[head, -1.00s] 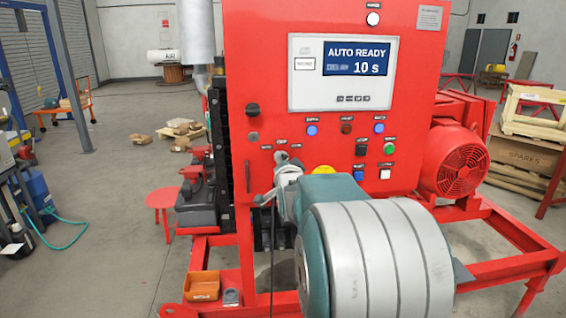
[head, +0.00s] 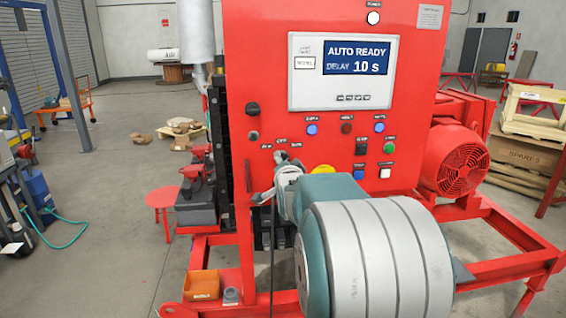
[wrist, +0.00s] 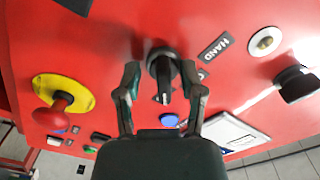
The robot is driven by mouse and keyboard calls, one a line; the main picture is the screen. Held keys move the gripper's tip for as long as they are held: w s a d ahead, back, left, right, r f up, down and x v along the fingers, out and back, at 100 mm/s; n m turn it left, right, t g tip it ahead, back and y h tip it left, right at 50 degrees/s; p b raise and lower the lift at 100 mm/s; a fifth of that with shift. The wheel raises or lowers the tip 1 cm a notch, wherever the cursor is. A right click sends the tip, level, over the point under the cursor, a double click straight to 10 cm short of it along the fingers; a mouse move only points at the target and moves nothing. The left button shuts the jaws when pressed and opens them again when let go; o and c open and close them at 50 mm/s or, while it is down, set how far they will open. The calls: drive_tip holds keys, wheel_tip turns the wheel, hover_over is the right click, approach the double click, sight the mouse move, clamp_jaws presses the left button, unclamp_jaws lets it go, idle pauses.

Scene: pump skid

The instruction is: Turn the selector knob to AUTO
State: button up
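The selector knob (wrist: 163,68) is black with a pale pointer line and sits on the red panel in the wrist view. Its pointer is toward the bottom of that view, toward my gripper. A HAND label (wrist: 213,48) is to its right; no AUTO label is legible there. My gripper (wrist: 160,78) is open, one finger on each side of the knob, with a visible gap on the left; I cannot tell whether the right finger touches. In the head view my gripper (head: 287,163) is at the panel and hides the knob. The display (head: 357,58) reads AUTO READY, DELAY 10 s.
A red mushroom button on a yellow disc (wrist: 62,103) is left of my gripper in the wrist view. Several push buttons sit right of my gripper on the panel, including a green one (head: 390,146). A red motor (head: 455,160) stands right of the panel.

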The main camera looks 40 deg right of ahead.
drive_tip(key=v, duration=1.2)
idle(0.3)
drive_tip(key=s+a+f+n+g+y, duration=0.2)
drive_tip(key=a+f+n+y, duration=0.15)
drive_tip(key=a, duration=0.45)
drive_tip(key=s+a+f+n+g+y, duration=0.2)
drive_tip(key=a+n, duration=0.2)
drive_tip(key=a, duration=0.3)
drive_tip(key=s+a+f+n+g+y, duration=0.2)
drive_tip(key=s+a+n+g, duration=0.1)
drive_tip(key=s+a+n, duration=0.1)
drive_tip(key=s+a+f+n+g+y, duration=0.1)
drive_tip(key=s+a+f+n+g, duration=0.1)
drive_tip(key=s+a+n, duration=0.3)
drive_tip(key=s+a+f, duration=0.1)
drive_tip(key=s+a, duration=0.1)
drive_tip(key=s, duration=0.2)
drive_tip(key=shift+s+a+g+y, duration=0.15)
drive_tip(key=shift+s+g+y, duration=0.1)
drive_tip(key=shift+g+y, duration=0.15)
drive_tip(key=shift+f, duration=0.1)
